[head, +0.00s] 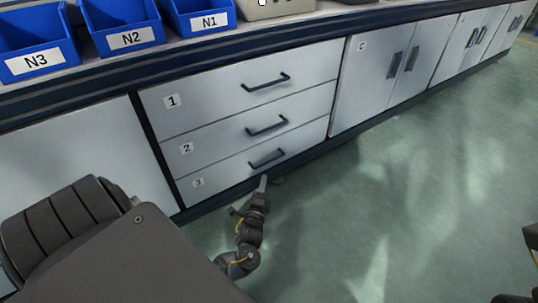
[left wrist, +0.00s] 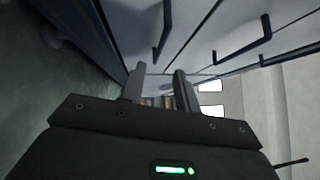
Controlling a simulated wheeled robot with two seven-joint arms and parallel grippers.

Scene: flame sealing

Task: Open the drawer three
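Drawer three (head: 225,176) is the lowest of three stacked grey drawers and is closed, with a small "3" label at its left. Its dark bar handle (head: 267,159) shows in the head view, and appears as the nearest handle in the left wrist view (left wrist: 164,30). My left gripper (head: 263,183) is just below and in front of this handle, apart from it. In the left wrist view its two fingers (left wrist: 160,72) stand apart with nothing between them.
Closed drawers two (head: 224,137) and one (head: 225,93) lie above, each with a bar handle. A cabinet marked C (head: 372,80) stands to the right. Blue bins (head: 130,40) sit on the worktop. The green floor (head: 400,200) in front is clear.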

